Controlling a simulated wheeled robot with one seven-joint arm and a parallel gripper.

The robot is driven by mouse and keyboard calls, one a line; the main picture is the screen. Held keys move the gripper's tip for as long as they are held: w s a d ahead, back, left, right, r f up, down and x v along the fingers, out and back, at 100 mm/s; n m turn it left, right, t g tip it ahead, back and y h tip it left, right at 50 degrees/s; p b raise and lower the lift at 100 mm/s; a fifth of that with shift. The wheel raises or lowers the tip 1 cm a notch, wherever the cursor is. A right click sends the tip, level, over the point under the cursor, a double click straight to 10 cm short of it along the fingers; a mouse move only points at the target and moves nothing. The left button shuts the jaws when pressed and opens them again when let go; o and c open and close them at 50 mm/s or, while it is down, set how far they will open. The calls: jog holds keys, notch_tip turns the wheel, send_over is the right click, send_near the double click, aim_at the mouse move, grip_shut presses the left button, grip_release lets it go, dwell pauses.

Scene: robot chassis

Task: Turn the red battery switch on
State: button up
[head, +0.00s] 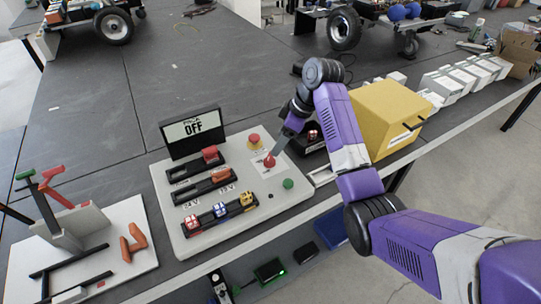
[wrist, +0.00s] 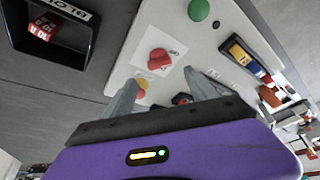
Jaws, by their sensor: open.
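The red battery switch (head: 269,160) is a red knob on a white label, on the light grey control panel (head: 165,205). In the wrist view the red switch (wrist: 159,59) lies just beyond the fingertips, roughly between their lines. My gripper (head: 273,152) hangs over the panel with a grey finger pointing down close to the switch; I cannot tell if it touches. In the wrist view my gripper (wrist: 168,84) has its two fingers apart with nothing held between them. A display (head: 193,130) at the panel's back reads OFF.
A red button on a yellow base (head: 254,139) sits behind the switch, and a green button (head: 288,183) sits in front. Several connectors in black holders (head: 220,213) fill the panel's left. A yellow box (head: 388,115) stands right of my arm. A white board (head: 120,240) with tools lies left.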

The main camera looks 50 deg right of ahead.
aim_at(270, 156)
jog(key=shift+x, duration=3.9)
jog(key=shift+p, duration=0.3)
jog(key=c, duration=1.4)
